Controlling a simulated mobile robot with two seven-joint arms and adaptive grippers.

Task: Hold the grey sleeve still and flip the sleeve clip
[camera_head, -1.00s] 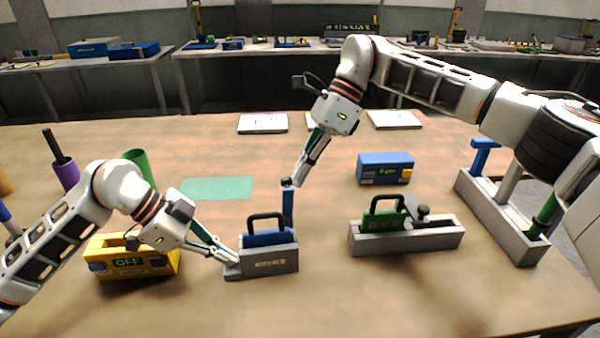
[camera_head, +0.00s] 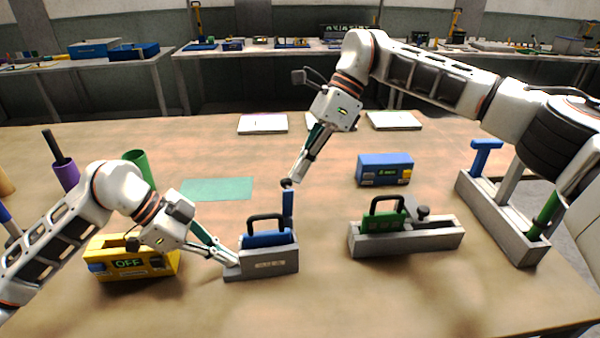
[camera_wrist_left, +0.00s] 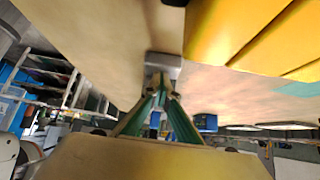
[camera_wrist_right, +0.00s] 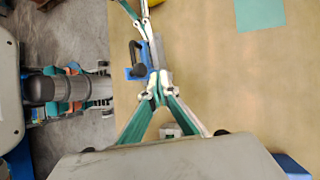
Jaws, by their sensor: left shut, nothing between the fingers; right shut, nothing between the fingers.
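The grey sleeve (camera_head: 268,262) stands on the table at front centre with a label on its front. A blue block (camera_head: 266,239) with a black handle sits in it. A blue upright lever with a black knob (camera_head: 288,203), apparently the sleeve clip, rises at its right end. My left gripper (camera_head: 236,262) is shut, its tips at the sleeve's left end; the sleeve also shows in the left wrist view (camera_wrist_left: 165,64). My right gripper (camera_head: 294,180) is shut, its tips pointing down beside the knob. I cannot tell whether they touch it; the fingers cover it in the right wrist view.
A yellow box (camera_head: 133,265) reading OFF stands left, beneath my left forearm. A second grey holder (camera_head: 440,241) with a green block stands right. A blue box (camera_head: 385,168) lies behind it, and a long grey rack (camera_head: 500,222) is far right. A green mat (camera_head: 217,188) lies behind the sleeve.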

